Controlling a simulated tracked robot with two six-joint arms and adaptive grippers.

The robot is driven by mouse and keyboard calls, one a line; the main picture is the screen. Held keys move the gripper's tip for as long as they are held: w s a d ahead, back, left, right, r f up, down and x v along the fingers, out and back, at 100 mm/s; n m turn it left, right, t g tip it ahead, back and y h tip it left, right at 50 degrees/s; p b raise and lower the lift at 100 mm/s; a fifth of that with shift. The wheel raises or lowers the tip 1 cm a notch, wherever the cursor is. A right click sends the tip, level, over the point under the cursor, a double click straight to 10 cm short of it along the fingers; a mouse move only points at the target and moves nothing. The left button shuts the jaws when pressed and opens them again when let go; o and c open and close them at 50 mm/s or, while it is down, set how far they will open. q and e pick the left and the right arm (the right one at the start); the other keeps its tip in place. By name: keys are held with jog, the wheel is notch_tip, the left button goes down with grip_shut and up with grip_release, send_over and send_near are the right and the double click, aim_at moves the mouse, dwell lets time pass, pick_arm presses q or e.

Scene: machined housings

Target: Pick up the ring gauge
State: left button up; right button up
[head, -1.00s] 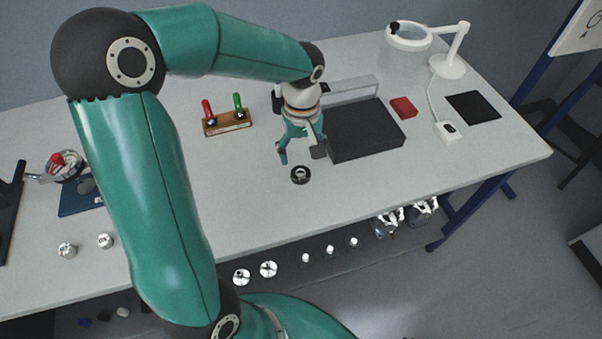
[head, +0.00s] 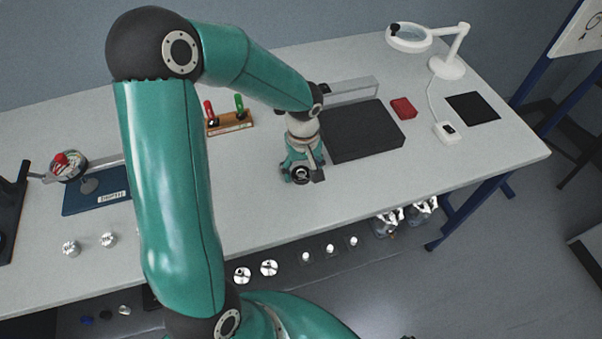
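The ring gauge (head: 301,175), a small dark ring with a lighter centre, lies on the grey bench top near its front edge. My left gripper (head: 302,174) is right over it, pointing down. Its fingers are spread, one to the left and one to the right of the ring. I cannot tell whether either finger touches it. The gripper hides part of the ring. My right gripper is not in view.
A dark flat block (head: 362,132) lies just right of the gripper, with a red box (head: 403,108) beyond. A wooden stand (head: 231,122) with red and green handled plugs is behind left. A magnifier lamp (head: 447,66) stands back right.

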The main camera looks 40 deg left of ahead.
pick_arm(q)
jog(key=c, duration=0.9)
jog(key=shift+c, duration=0.2)
notch_tip(320, 180, up, 20)
